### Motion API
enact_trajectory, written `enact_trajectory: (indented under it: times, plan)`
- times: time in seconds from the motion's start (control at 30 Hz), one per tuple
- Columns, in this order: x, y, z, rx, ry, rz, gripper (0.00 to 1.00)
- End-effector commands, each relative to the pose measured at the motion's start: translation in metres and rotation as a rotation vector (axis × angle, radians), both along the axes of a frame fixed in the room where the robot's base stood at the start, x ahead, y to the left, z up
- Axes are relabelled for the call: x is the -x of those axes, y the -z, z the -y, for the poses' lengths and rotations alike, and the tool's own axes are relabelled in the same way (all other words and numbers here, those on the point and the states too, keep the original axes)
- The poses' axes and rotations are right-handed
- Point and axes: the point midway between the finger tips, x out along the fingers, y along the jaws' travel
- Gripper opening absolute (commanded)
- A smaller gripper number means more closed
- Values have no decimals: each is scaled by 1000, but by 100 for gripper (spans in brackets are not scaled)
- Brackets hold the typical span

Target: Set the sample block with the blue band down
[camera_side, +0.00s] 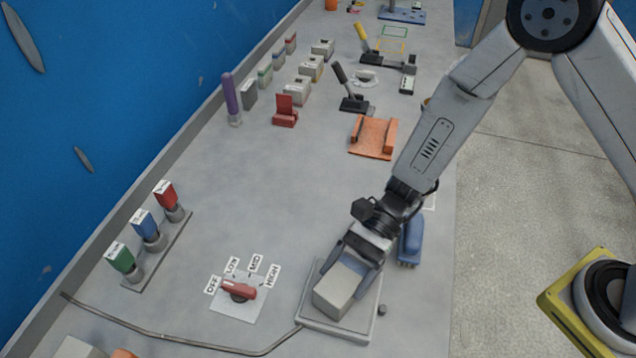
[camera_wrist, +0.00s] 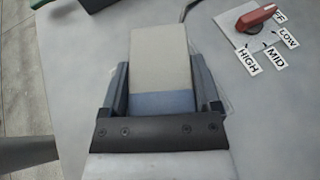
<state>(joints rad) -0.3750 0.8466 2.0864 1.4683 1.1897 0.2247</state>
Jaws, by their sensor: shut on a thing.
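The sample block (camera_side: 339,291) is pale grey and sits between the fingers of my gripper (camera_side: 358,262). In the wrist view the block (camera_wrist: 160,55) fills the space between the two dark fingers of my gripper (camera_wrist: 163,88). Its blue band (camera_wrist: 163,103) shows at the end nearest the palm. In the side view the block is over a square light-grey plate (camera_side: 332,327), which it partly hides. I cannot tell whether its underside touches the plate.
A rotary switch with a red knob (camera_side: 238,291) and OFF, LOW, MID and HIGH labels is left of the plate. A blue object (camera_side: 411,243) lies just behind my gripper. A rack with green, blue and red handles (camera_side: 146,229) stands further left. The middle of the bench is clear.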

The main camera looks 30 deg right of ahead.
Motion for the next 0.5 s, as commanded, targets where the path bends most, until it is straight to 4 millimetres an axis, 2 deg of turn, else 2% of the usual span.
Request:
enact_trajectory:
  times: [0.07, 0.1, 0.13, 0.17, 0.5]
  plan:
    - [0, 2, 0, -1, 0, 0, 0]
    - [0, 2, 0, 0, 0, 0, 87]
    - [0, 2, 0, 0, 0, 0, 96]
    - [0, 2, 0, 0, 0, 0, 100]
    - [0, 0, 0, 0, 0, 0, 100]
